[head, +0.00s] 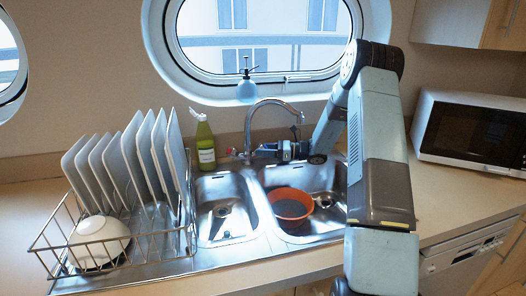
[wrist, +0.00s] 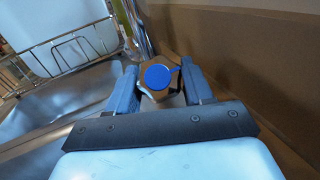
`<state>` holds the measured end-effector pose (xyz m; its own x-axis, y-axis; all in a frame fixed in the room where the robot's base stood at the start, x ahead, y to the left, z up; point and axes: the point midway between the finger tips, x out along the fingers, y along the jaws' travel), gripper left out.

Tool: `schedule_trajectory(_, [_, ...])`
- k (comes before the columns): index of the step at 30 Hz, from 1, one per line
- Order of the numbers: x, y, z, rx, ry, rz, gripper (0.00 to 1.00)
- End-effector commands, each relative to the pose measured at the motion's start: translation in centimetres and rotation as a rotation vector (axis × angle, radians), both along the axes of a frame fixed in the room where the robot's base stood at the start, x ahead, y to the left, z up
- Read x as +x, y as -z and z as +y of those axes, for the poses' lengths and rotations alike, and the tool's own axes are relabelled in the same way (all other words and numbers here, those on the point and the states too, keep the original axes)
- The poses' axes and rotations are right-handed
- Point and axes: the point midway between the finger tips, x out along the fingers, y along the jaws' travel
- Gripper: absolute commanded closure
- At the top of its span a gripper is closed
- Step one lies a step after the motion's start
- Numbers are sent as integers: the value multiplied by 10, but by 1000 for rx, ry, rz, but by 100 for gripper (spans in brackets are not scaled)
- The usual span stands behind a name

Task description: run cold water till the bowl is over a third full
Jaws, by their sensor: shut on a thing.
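The orange-red bowl (head: 305,196) sits in the right sink basin (head: 330,222); its inside looks dark grey, and I cannot tell the water level. The curved metal tap (head: 250,117) rises behind the sink, its spout above the right basin. I make out no clear stream of water. The blue-capped tap knob (wrist: 158,77) is between the fingers of my gripper (wrist: 157,88) in the wrist view. In the head view my gripper (head: 262,150) reaches in from the right beside the tap's base, shut on the knob, which it hides there.
A wire dish rack (head: 150,262) with several upright plates and a white bowl (head: 98,240) stands left of the sink. A green bottle (head: 205,145) is behind the left basin (head: 222,205). A microwave (head: 470,130) is at right.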

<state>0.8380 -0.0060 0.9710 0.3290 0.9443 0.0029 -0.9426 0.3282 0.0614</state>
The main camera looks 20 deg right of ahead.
Motion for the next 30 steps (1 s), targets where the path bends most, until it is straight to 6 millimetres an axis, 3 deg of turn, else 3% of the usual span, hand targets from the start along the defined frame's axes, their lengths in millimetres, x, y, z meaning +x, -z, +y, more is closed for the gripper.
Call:
schedule_trajectory(6, [1,-1,0,0,3,-1,79])
schedule_trajectory(7, [1,-1,0,0,3,-1,48])
schedule_trajectory(13, [1,-1,0,1,1,-1,29])
schedule_trajectory(23, [-1,0,-3,0,1,-1,28])
schedule_trajectory(30, [-11,0,-36,-1,4,-1,28])
